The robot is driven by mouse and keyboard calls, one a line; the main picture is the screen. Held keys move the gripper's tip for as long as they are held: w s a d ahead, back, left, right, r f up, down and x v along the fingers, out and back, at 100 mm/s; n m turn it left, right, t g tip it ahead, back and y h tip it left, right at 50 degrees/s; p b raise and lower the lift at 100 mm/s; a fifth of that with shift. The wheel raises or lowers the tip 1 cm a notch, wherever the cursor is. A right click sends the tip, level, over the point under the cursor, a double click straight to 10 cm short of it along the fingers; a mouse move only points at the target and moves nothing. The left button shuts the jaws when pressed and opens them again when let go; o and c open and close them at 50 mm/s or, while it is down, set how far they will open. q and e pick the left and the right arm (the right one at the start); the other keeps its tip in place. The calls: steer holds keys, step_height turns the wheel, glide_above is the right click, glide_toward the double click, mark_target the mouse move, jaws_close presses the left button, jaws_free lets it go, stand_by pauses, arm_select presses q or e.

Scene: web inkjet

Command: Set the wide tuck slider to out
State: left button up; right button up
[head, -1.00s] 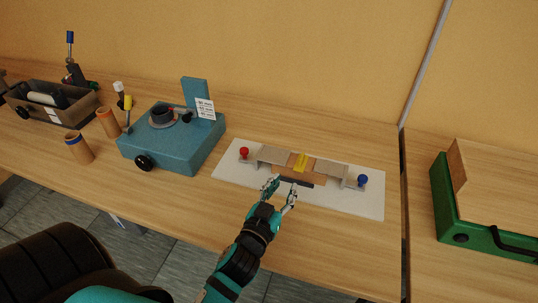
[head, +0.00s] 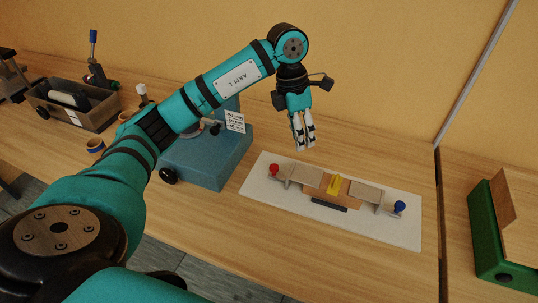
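A white board (head: 259,185) lies on the table at centre right. It carries two grey sloping plates, the left (head: 300,174) with a red knob (head: 274,169) and the right (head: 368,193) with a blue knob (head: 400,207). I cannot tell which part is the wide tuck slider. My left gripper (head: 306,147) points down above and behind the board, apart from it and empty. Its fingers look close together. My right gripper is not in view.
A blue machine (head: 212,165) stands left of the board, partly hidden by my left arm. A grey-brown bin (head: 95,115) is at far left. A green unit (head: 495,240) stands at far right, past a table seam. The table behind the board is clear.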

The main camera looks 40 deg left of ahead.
arm_select(q)
steer(key=a+r+y, duration=0.2)
steer(key=a+r, duration=0.1)
steer(key=a, duration=0.4)
glide_above(274, 166)
step_height(274, 166, down, 6)
steer(key=shift+n, duration=0.3)
step_height(274, 166, down, 10)
steer(key=shift+f+p, duration=0.15)
steer(key=shift+p, duration=0.85)
steer(key=shift+f, duration=0.4)
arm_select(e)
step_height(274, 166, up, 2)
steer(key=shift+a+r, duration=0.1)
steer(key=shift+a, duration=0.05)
arm_select(q)
steer(key=shift+c, duration=0.2)
steer(key=c, duration=0.7)
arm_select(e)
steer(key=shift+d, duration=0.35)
arm_select(q)
steer(key=shift+a, duration=0.1)
